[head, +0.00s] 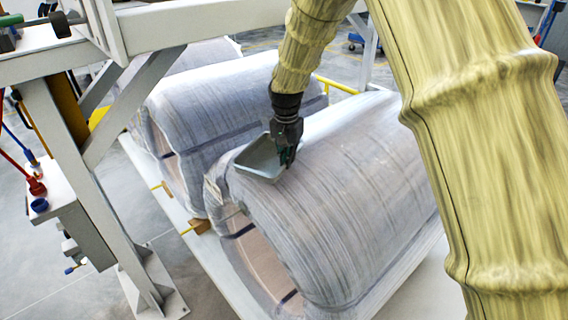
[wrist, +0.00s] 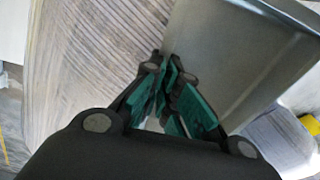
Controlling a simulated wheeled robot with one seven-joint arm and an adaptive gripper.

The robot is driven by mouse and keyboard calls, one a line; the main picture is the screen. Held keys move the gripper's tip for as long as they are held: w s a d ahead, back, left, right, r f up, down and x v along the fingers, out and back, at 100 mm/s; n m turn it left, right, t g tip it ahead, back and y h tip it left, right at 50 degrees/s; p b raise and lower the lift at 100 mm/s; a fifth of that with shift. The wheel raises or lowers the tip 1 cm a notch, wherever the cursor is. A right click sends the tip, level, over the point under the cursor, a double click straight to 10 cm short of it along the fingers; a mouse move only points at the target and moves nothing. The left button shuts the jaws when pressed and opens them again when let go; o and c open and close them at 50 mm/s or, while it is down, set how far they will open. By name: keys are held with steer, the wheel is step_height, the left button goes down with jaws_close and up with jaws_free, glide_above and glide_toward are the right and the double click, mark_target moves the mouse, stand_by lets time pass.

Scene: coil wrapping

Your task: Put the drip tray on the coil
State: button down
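The drip tray (head: 258,160) is a shallow grey metal tray at the upper left end of the nearer wrapped coil (head: 345,190) in the head view. My gripper (head: 287,158) is at the tray's right side, its fingers pointing down. In the wrist view the green-padded fingers (wrist: 172,75) are close together at the tray's edge, and the tray (wrist: 235,60) fills the upper right. The gripper appears shut on the tray's wall. The coil's striped wrapping (wrist: 90,70) lies behind. I cannot tell whether the tray touches the coil.
A second wrapped coil (head: 220,110) lies behind and left of the nearer one. A white steel frame (head: 150,75) with coloured tools stands at the left. Yellow bars (head: 337,87) show beside the coils.

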steer(key=shift+f, duration=1.35)
steer(key=shift+f, duration=0.1)
steer(key=c, duration=1.6)
jaws_free()
steer(key=shift+c, duration=0.2)
steer(key=shift+s+a+r+b, duration=0.1)
steer(key=shift+r+b, duration=0.05)
steer(key=shift+r, duration=1.15)
steer(key=shift+s+a+r+b, duration=0.1)
steer(key=shift+s+r+b, duration=0.1)
steer(key=shift+r, duration=1.05)
steer(key=shift+s+r+b, duration=0.1)
steer(key=shift+r+b, duration=0.05)
steer(key=shift+r, duration=1.15)
steer(key=shift+d, duration=0.1)
